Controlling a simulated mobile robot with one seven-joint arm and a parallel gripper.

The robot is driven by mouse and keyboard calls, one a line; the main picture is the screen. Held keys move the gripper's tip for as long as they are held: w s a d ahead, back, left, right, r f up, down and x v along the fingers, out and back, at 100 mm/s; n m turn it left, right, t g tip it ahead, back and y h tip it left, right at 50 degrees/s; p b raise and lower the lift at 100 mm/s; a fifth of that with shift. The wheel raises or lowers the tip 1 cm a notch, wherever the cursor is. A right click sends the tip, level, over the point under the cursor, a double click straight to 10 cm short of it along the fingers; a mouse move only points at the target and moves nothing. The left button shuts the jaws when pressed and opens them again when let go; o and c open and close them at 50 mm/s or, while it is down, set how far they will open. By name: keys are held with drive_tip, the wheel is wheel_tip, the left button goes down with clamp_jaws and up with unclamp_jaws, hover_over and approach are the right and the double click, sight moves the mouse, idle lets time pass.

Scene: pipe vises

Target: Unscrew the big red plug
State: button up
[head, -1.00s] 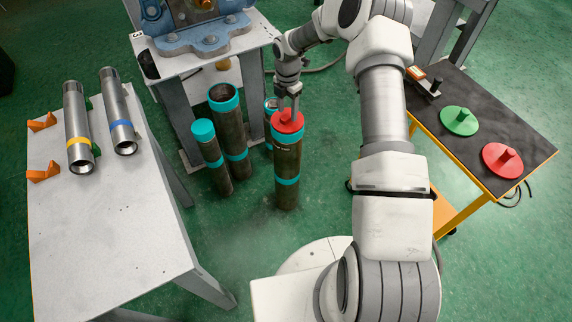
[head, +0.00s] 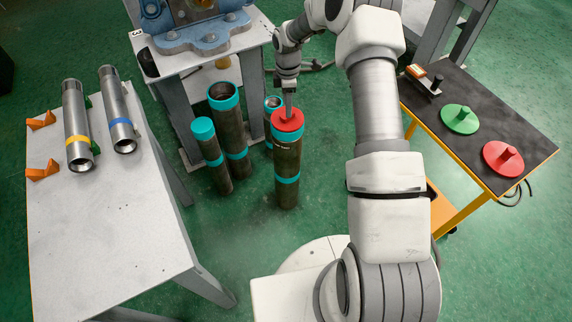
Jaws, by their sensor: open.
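A red plug (head: 288,121) sits in the top of a tall dark pipe with teal bands (head: 287,157), which stands upright on the floor. My gripper (head: 289,112) points down right over this plug, with its fingertips at the plug's top. The jaws are open. The plug's knob is mostly hidden by the fingers, and I cannot tell whether they touch it. Another red plug (head: 503,158), a flat disc with a short knob, lies on the black-topped table at the right.
A green plug (head: 460,119) lies on the black-topped table (head: 455,155). Several teal-banded pipes (head: 229,135) stand close to the left of the plugged pipe. A blue vise (head: 205,35) stands behind. A grey table (head: 120,230) at the left holds two metal pipes (head: 77,125).

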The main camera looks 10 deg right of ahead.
drive_tip(key=m+b, duration=0.1)
drive_tip(key=m, duration=0.9)
drive_tip(key=shift+m, duration=0.3)
drive_tip(key=m, duration=1)
drive_tip(key=shift+m, duration=0.3)
drive_tip(key=m, duration=0.3)
drive_tip(key=shift+m, duration=0.3)
drive_tip(key=m, duration=0.3)
drive_tip(key=shift+f+b, duration=0.55)
drive_tip(key=shift+f, duration=0.6)
